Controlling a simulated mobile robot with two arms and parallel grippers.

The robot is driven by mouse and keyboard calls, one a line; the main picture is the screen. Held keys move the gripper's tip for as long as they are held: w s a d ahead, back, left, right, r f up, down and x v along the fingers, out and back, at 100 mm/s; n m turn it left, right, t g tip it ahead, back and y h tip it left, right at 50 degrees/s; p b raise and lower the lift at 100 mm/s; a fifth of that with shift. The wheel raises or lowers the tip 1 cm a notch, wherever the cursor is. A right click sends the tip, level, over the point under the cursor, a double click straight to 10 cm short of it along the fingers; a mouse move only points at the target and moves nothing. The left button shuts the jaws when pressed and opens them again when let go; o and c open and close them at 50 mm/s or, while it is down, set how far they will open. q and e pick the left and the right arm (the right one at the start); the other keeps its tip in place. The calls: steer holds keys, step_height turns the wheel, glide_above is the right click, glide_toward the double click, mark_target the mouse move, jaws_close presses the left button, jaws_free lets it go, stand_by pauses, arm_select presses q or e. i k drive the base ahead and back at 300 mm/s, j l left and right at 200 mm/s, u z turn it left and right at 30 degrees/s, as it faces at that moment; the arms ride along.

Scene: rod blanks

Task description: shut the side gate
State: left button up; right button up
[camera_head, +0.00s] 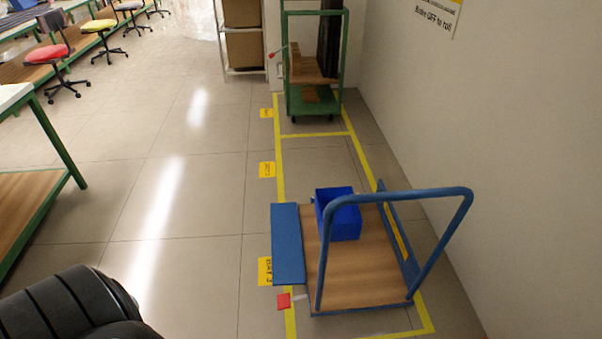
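A cart with a wooden deck (350,275) and a tall blue push handle (328,250) stands at the lower right. A flat blue panel (288,245), which looks like the side gate, runs along the deck's left side. It appears swung outward past the deck's edge, though its exact angle is hard to tell. A low blue rail (398,243) runs along the right side. A blue bin (338,214) sits on the deck near its far left corner. A small red tab (284,300) on a pale stem sticks out at the near left corner. Neither gripper is in view.
Yellow floor lines (279,180) mark bays along the right wall (450,110). A green cart (315,100) carrying brown blocks stands in the far bay. A green-framed bench (60,150) is at left. Floor between is clear. A black ribbed part of mine fills the lower left.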

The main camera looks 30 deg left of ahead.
mark_target(288, 268)
steer(key=u, duration=0.7)
